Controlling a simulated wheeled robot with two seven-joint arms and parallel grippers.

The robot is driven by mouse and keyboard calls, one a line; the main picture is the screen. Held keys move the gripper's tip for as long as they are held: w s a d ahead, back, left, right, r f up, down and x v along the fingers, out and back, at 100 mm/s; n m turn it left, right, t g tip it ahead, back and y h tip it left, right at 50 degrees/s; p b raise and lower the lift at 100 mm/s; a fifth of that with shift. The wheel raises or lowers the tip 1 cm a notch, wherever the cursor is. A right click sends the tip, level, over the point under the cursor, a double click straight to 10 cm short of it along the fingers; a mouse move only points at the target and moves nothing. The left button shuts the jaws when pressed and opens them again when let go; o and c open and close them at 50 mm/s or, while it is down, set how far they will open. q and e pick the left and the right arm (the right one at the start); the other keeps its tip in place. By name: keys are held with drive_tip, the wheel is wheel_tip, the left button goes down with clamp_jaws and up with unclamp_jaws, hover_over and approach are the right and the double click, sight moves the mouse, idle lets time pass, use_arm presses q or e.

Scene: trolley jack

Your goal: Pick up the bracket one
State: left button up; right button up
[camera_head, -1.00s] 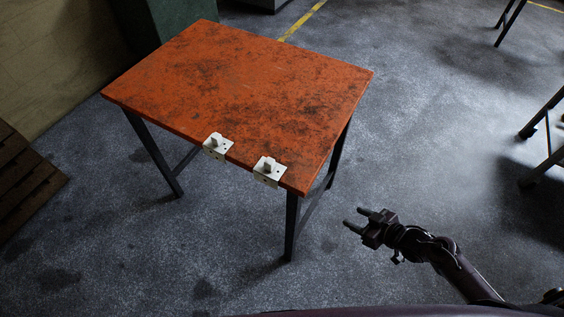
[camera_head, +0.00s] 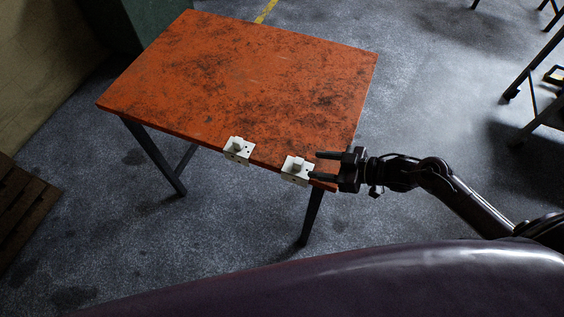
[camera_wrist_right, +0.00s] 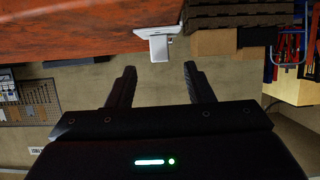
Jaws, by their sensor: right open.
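Two white brackets sit on the front edge of the orange table (camera_head: 240,80). The left bracket (camera_head: 238,150) stands nearer the middle of that edge. The right bracket (camera_head: 297,169) is close to the table's front right corner. My right gripper (camera_head: 318,166) is open, with its fingers pointing left at the right bracket, just to the right of it. I cannot tell whether a finger touches it. In the right wrist view a white bracket (camera_wrist_right: 158,42) shows at the table edge, above and beyond the open empty fingers (camera_wrist_right: 157,82). My left gripper is not in view.
The table's dark legs (camera_head: 155,157) stand on a grey floor. A wooden pallet (camera_head: 22,212) lies at the left. Other dark stands (camera_head: 535,85) are at the right. The tabletop behind the brackets is clear.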

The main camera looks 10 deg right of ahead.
sight(299, 161)
drive_tip(key=p+x, duration=0.1)
drive_tip(key=x, duration=0.2)
drive_tip(key=shift+w+a, duration=0.2)
drive_tip(key=x, duration=0.2)
drive_tip(key=shift+w+a+f+p, duration=0.2)
drive_tip(key=shift+a+p, duration=0.05)
drive_tip(key=shift+p, duration=0.1)
drive_tip(key=shift+w+a+f, duration=0.15)
drive_tip(key=shift+a+f, duration=0.05)
drive_tip(key=shift+a, duration=0.1)
drive_tip(key=shift+w+a, duration=0.1)
drive_tip(key=shift+f, duration=0.1)
drive_tip(key=c, duration=1)
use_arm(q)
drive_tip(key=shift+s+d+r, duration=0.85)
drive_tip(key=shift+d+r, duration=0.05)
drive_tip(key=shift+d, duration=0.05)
use_arm(e)
clamp_jaws()
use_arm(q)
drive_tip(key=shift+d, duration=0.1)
